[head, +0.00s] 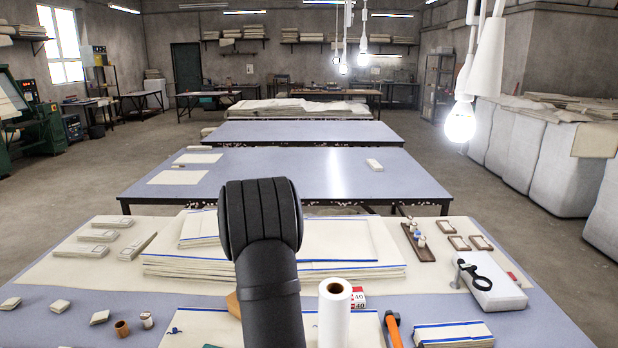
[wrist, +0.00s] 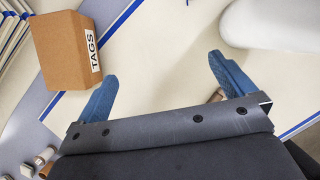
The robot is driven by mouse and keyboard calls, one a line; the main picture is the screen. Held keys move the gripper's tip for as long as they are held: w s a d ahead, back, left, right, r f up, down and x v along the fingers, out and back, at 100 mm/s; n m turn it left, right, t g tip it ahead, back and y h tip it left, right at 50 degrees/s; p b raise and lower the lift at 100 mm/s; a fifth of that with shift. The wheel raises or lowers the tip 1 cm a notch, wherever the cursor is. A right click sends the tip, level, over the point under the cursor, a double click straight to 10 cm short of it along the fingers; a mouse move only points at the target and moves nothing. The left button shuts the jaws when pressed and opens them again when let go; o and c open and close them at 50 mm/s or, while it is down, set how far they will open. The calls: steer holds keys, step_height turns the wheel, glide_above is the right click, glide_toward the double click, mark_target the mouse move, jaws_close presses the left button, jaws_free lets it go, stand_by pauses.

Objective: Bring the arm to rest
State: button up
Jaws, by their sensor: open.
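My arm (head: 265,290) rises black and upright in the front middle of the head view, bent over at its top joint. It hides part of the table behind it. My gripper (wrist: 163,72) shows in the wrist view with its two blue fingers wide apart and nothing between them. Below the fingers lies a flat cream cloth (wrist: 150,50) with blue stripes along its edges. In the head view the gripper itself is hidden. The cream cloth (head: 192,322) also shows there, at the front of the table.
A box marked TAGS (wrist: 62,50) stands beside the left finger, and a white roll (wrist: 270,25) is near the right one. A folded cloth stack (head: 350,270) lies behind my arm. An orange-handled tool (head: 393,330), a small cloth stack (head: 453,335) and a white block (head: 492,288) lie to the right.

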steer(key=w+d, duration=1.2)
steer(key=shift+w+d+f, duration=0.15)
steer(key=shift+d+f, duration=0.1)
